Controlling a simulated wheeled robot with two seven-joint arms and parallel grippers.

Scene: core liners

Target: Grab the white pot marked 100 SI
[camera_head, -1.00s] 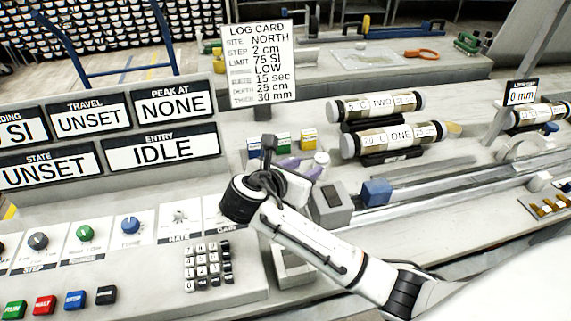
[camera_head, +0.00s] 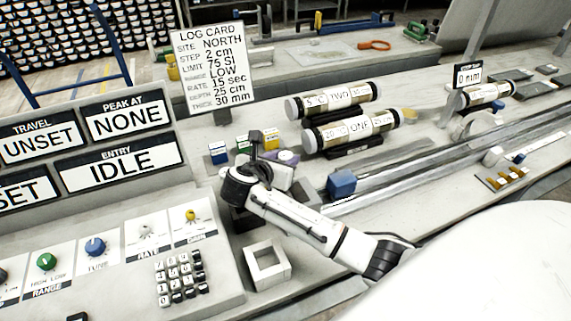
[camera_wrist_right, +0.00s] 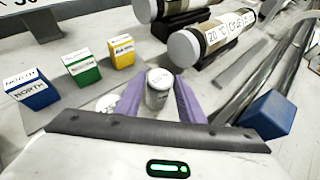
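A small white pot (camera_wrist_right: 158,88) with a pale lid stands upright in the right wrist view, between the two purple fingers of my right gripper (camera_wrist_right: 160,98). The fingers are spread to either side of it, and I see no clear grip on it. The marking on the pot is too small to read. A second white round thing (camera_wrist_right: 107,103) shows left of the left finger, partly hidden. In the head view the purple fingers of the right gripper (camera_head: 285,158) are low over the bench, largely covered by my wrist. My left gripper is not in view.
Blue (camera_wrist_right: 33,88), green (camera_wrist_right: 82,68) and yellow (camera_wrist_right: 121,52) boxes stand left of the pot. Two labelled core cylinders (camera_head: 352,130) lie on cradles behind. A blue block (camera_wrist_right: 269,115) and metal rails are to the right. A square hollow block (camera_head: 267,264) sits nearer.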

